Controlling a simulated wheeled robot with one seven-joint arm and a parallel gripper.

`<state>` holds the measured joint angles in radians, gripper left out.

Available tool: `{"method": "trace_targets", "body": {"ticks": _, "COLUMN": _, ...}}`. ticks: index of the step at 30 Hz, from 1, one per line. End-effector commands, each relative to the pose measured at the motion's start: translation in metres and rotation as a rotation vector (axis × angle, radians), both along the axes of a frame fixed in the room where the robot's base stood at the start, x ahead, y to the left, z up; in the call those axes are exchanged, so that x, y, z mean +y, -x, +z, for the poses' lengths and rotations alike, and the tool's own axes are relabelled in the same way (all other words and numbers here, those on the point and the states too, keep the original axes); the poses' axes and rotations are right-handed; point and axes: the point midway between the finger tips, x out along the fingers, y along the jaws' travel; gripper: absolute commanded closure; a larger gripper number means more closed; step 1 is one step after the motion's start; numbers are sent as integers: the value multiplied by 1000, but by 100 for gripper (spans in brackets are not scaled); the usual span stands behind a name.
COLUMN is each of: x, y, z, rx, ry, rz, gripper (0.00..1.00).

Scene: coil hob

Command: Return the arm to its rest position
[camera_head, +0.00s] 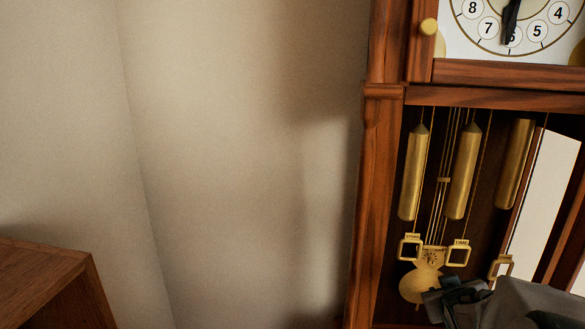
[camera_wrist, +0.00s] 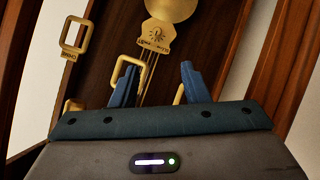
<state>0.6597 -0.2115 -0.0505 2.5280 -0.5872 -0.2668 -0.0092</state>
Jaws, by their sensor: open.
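My gripper (camera_head: 447,298) is in the lower right of the head view, in front of the lower part of a tall wooden clock (camera_head: 365,210). In the wrist view its two blue fingers (camera_wrist: 158,76) stand apart with nothing clearly held between them. A gold square ring (camera_wrist: 128,72) shows just by the left fingertip, and part of another gold piece shows by the right finger. I cannot tell whether either touches. My forearm runs off the lower right of the head view.
Brass weights (camera_head: 465,172) with square rings hang inside the clock case. A gold pendulum (camera_head: 421,280) hangs close to my gripper. A slanted wood-framed pale panel (camera_head: 548,185) stands at the right. A wooden cabinet (camera_head: 45,275) is lower left; bare wall (camera_head: 235,150) lies between.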

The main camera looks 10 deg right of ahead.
Motion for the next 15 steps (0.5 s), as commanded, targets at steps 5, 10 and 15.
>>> {"method": "trace_targets", "body": {"ticks": 5, "x": 61, "y": 1, "z": 48, "rx": 138, "ry": -133, "rz": -15, "gripper": 58}}
{"method": "trace_targets", "body": {"ticks": 10, "x": 127, "y": 20, "z": 77, "rx": 300, "ry": -276, "rz": -6, "gripper": 58}}
{"method": "trace_targets", "body": {"ticks": 15, "x": 194, "y": 54, "z": 105, "rx": 482, "ry": -403, "rz": 37, "gripper": 58}}
